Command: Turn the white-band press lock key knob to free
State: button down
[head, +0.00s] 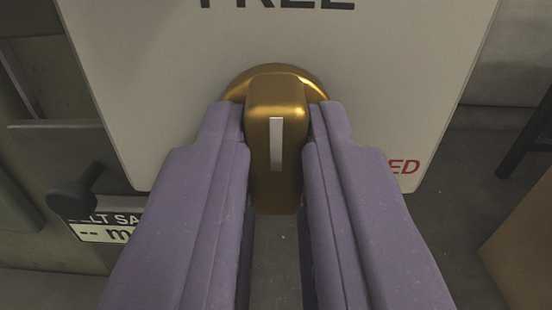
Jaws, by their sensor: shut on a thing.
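The lock key knob (275,190) is brass-coloured with a white line on its face. It stands out from a round brass base (277,73) on a pale panel (150,110). The white line is upright in the picture, in line with the cut-off word FREE above the knob. Red letters ending in ED show at the panel's lower right; the rest is behind my gripper. My gripper (275,132) has purple fingers, one on each side of the knob, shut on it.
At the left is a grey-green machine body (40,230) with a dark rounded knob or handle (78,190) and a partly hidden label (105,228). A brown box-like thing (525,245) stands at the lower right. Grey floor (440,215) shows between it and the panel.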

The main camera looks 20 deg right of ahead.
jog(key=shift+f, duration=0.1)
jog(key=c, duration=1.1)
grip_release()
jog(key=p+v, duration=0.3)
jog(key=v, duration=0.5)
jog(key=shift+w, duration=0.1)
